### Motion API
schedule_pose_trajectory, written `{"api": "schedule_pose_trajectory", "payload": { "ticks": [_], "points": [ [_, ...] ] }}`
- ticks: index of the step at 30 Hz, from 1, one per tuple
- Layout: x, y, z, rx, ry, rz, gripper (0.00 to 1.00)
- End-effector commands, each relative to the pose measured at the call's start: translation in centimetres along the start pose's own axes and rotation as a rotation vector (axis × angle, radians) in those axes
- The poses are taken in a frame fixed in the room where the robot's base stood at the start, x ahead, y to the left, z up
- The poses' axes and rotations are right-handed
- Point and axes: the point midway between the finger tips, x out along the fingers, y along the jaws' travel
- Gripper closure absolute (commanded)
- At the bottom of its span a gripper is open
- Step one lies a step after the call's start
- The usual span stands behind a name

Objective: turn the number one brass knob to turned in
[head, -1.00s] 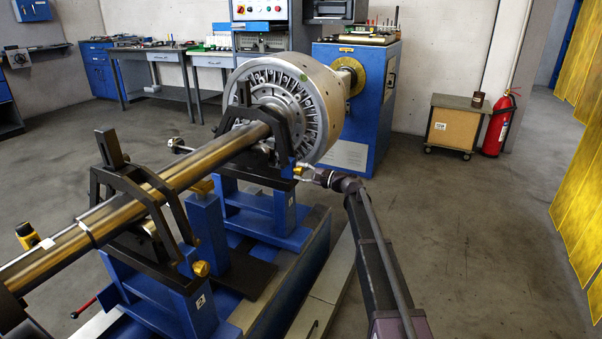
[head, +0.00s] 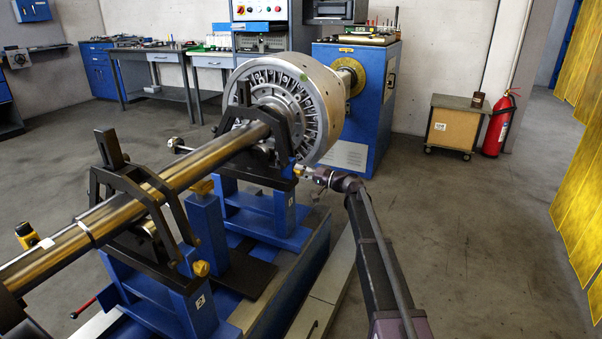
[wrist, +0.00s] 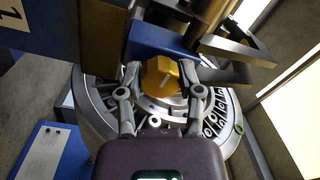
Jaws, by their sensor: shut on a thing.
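The brass knob (wrist: 160,78) sits between my fingertips in the wrist view, with a pale line across its face. My gripper (wrist: 160,77) is shut on it, one finger on each side. In the head view my gripper (head: 301,171) reaches the side of the far blue pedestal (head: 284,208), by the rotor. A white label with a dark mark (wrist: 12,14) shows at the upper left of the wrist view.
The steel shaft (head: 185,175) runs from the near left to the slotted rotor (head: 275,95). A second brass knob (head: 201,268) is on the near pedestal. The floor right of my arm is clear up to the wooden cabinet (head: 452,125) and fire extinguisher (head: 496,125).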

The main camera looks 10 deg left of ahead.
Motion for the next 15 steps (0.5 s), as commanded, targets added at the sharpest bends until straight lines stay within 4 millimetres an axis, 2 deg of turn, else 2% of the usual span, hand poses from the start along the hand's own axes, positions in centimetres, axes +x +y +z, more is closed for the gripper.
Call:
{"api": "schedule_pose_trajectory", "payload": {
  "ticks": [6,15],
  "points": [
    [0.03,0.04,-0.10,-0.070,0.000,0.000,1.00],
    [0.01,0.05,-0.09,-0.086,-0.001,0.000,1.00]
  ]
}}
